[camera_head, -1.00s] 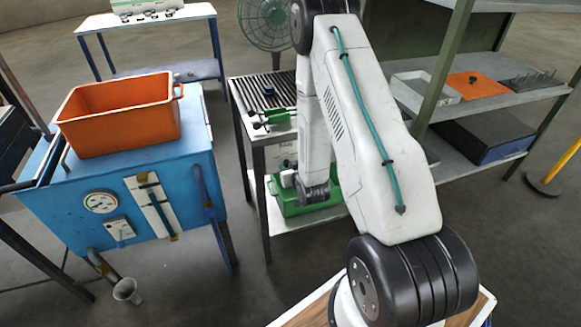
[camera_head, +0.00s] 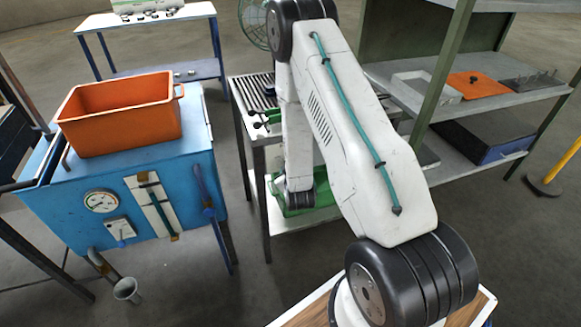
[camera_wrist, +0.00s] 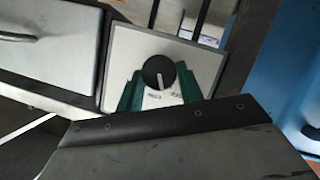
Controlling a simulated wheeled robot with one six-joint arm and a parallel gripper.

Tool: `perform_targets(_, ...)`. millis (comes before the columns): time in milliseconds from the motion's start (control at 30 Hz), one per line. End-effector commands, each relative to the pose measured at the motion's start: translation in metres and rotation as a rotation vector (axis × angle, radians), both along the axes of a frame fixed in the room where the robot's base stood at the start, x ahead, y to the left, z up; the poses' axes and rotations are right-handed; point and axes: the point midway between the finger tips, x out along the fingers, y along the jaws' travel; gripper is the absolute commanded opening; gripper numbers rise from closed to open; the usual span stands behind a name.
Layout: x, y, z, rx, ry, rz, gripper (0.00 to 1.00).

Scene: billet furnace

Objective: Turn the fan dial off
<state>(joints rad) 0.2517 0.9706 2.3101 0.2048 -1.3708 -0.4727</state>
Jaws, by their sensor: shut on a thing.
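In the wrist view the fan dial (camera_wrist: 152,68) is a round black knob with a pale pointer line, set on a whitish panel (camera_wrist: 200,62). The line points down in the picture, between two small dark labels too blurred to read. My gripper (camera_wrist: 159,74) has its green fingers on either side of the dial and is shut on it. In the head view my own arm hides the gripper and the dial. The green fan (camera_head: 253,22) shows partly behind the arm at the top.
A grey cabinet front with a handle (camera_wrist: 18,37) lies left of the dial panel. In the head view a blue furnace box (camera_head: 80,195) bears an orange bin (camera_head: 120,115) at left. A metal shelf (camera_head: 440,150) stands at right. A green crate (camera_head: 325,200) sits low under my arm.

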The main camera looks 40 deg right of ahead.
Motion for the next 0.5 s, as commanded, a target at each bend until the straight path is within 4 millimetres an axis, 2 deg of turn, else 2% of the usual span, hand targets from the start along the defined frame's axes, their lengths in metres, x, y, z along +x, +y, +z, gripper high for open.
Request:
perform_targets(200,0.0003,0.0003,-0.0003,-0.153,0.042,-0.004,0.14)
perform_targets(500,0.0001,0.0009,-0.0012,-0.28,0.079,-0.004,0.14)
